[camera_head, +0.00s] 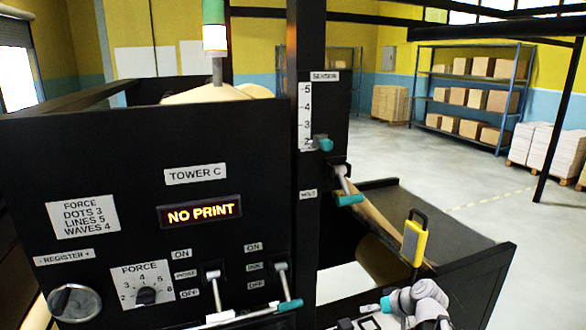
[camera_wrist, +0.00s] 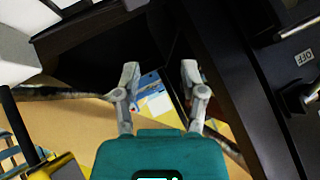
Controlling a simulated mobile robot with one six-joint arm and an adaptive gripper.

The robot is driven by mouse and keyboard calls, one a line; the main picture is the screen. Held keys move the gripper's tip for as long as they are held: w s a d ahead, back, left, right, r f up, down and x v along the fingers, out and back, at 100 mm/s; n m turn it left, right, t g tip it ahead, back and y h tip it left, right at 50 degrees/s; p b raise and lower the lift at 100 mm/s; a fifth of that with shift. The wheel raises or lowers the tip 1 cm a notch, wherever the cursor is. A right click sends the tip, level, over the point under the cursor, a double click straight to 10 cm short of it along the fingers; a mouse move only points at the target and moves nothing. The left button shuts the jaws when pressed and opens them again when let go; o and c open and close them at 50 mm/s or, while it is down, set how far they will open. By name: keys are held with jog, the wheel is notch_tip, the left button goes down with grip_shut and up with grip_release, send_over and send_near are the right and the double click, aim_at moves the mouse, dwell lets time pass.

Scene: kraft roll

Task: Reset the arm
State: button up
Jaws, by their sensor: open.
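My arm (camera_head: 415,302) shows at the bottom right of the head view, as grey-white links with teal parts, beside the black machine's lower right side. My gripper (camera_wrist: 160,76) shows in the wrist view with its two grey fingers apart and nothing between them. Beyond the fingers are brown kraft paper (camera_wrist: 75,118) and a small blue, white and yellow patch (camera_wrist: 155,97) that I cannot identify. In the head view I cannot make out the fingertips.
The black Tower C panel (camera_head: 120,150) reads NO PRINT on its display (camera_head: 200,212). A yellow piece with a black handle (camera_head: 414,243) stands near my arm. Open floor (camera_head: 440,180) lies beyond.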

jog(key=s+a+f+m+g+h+b, duration=0.1)
jog(key=s+a+f+g+h+b, duration=0.1)
jog(key=s+f, duration=0.3)
jog(key=s+a+f+m+g+h+b, duration=0.2)
jog(key=s+a+f+g+h+b, duration=0.1)
jog(key=f, duration=0.6)
jog(key=s+g+h+b, duration=0.1)
jog(key=s+h+b, duration=0.1)
jog(key=shift+s+a, duration=0.15)
jog(key=shift+s, duration=0.15)
dwell(2.4)
